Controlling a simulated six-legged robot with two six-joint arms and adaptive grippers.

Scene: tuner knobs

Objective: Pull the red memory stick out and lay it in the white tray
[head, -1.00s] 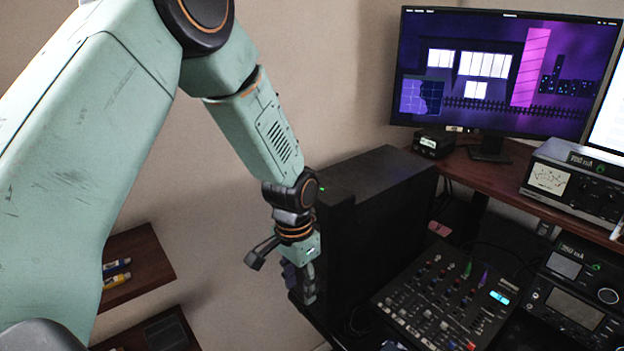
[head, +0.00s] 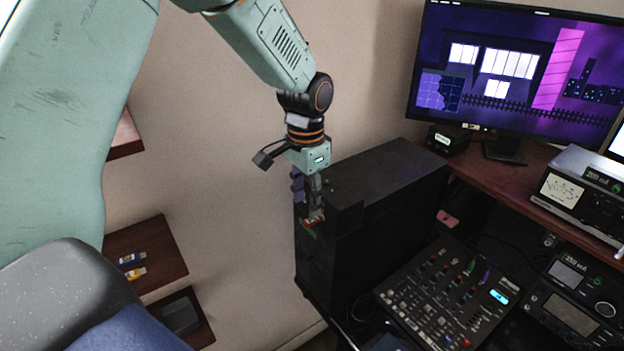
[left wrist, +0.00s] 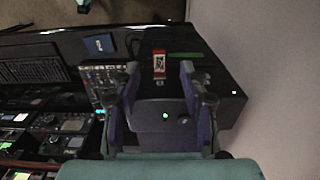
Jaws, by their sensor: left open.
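The red memory stick (left wrist: 159,64), with a pale label, shows in the left wrist view at the black computer tower (left wrist: 225,90). Whether it is fully seated cannot be told. My left gripper (left wrist: 160,76) is open, with one purple-padded finger on each side of the stick's near end; no contact can be made out. In the head view my left gripper (head: 311,203) points down by the front edge of the tower (head: 395,195), with a small red spot of the stick (head: 316,218) at its tips. No white tray can be made out. My right gripper is out of view.
An audio mixer (head: 445,295) stands right of the tower. A monitor (head: 515,75) stands on the wooden desk (head: 535,175) behind. Wall shelves (head: 150,240) are at the left, one with small blue and yellow items. A green strip (left wrist: 185,55) lies right of the stick.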

